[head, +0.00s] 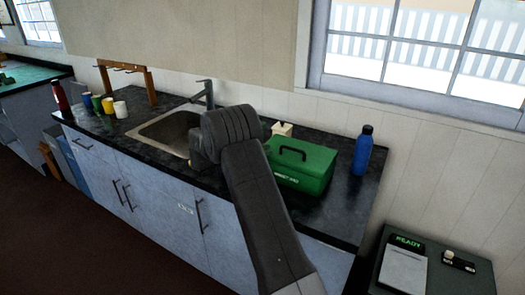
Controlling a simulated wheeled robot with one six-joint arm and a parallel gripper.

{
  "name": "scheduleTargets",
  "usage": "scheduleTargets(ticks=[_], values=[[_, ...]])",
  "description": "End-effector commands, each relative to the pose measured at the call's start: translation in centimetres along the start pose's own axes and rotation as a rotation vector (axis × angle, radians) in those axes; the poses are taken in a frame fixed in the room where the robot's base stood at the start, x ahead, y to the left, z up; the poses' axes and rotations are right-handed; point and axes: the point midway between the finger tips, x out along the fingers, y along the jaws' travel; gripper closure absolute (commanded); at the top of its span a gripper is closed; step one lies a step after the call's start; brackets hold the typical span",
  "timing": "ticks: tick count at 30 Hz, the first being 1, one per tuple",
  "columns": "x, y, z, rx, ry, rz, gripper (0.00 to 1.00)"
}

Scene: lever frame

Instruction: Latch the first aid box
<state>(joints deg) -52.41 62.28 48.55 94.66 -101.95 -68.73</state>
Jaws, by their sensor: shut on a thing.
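The first aid box (312,166) is green with a dark carry handle on its lid and pale lettering on its front. It stands on the dark counter (345,215), right of the sink. Its lid looks down; a latch cannot be made out at this size. My dark grey arm rises from the bottom of the head view, bends in front of the counter and covers the area just left of the box. My gripper's fingers are hidden behind the arm, so what they touch cannot be seen.
A blue bottle (362,151) stands right of the box. A small pale object (282,129) is behind it. The sink (168,133) with its tap (206,93), several coloured cups and a wooden rack (146,84) are to the left. A lower grey cabinet (470,280) stands at right.

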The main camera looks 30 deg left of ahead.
Motion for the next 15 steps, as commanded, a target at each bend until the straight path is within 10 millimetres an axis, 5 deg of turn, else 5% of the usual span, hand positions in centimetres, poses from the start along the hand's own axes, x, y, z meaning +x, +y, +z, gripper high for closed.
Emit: scheduleTargets(ticks=[3, 4, 7, 15], values=[[0.06, -0.02, -0.08, 0.001, 0.001, 0.000, 0.99], [0.06, -0.02, -0.08, 0.001, 0.001, 0.000, 0.74], [0.05, -0.01, -0.08, 0.002, 0.001, 0.000, 0.56], [-0.03, -0.01, -0.04, 0.001, 0.001, -0.001, 0.56]])
